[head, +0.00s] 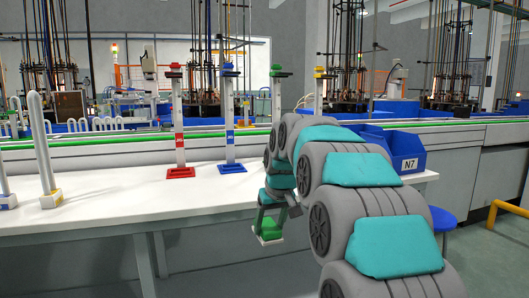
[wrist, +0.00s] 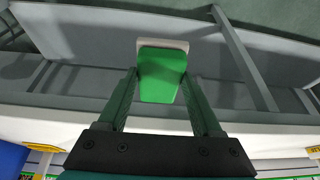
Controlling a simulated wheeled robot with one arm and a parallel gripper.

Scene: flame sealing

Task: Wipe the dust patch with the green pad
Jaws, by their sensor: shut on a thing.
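The green pad (head: 270,230) is held in my gripper (head: 269,217), which points down near the front edge of the white table (head: 110,205). In the wrist view, the pad (wrist: 160,78) has a pale edge at its far end and sits between the two green fingers of my gripper (wrist: 158,92), shut on it. There the pad shows against the grey frame below the table, out past the table's white edge (wrist: 50,130). It does not appear to touch anything else. I cannot make out a dust patch in either view.
A red stand (head: 179,120) and a blue stand (head: 230,120) stand on the table, with green and yellow ones partly behind my arm. A blue bin marked N7 (head: 407,163) is at the right end. Bent white tubes (head: 45,150) stand at left. The table's front middle is clear.

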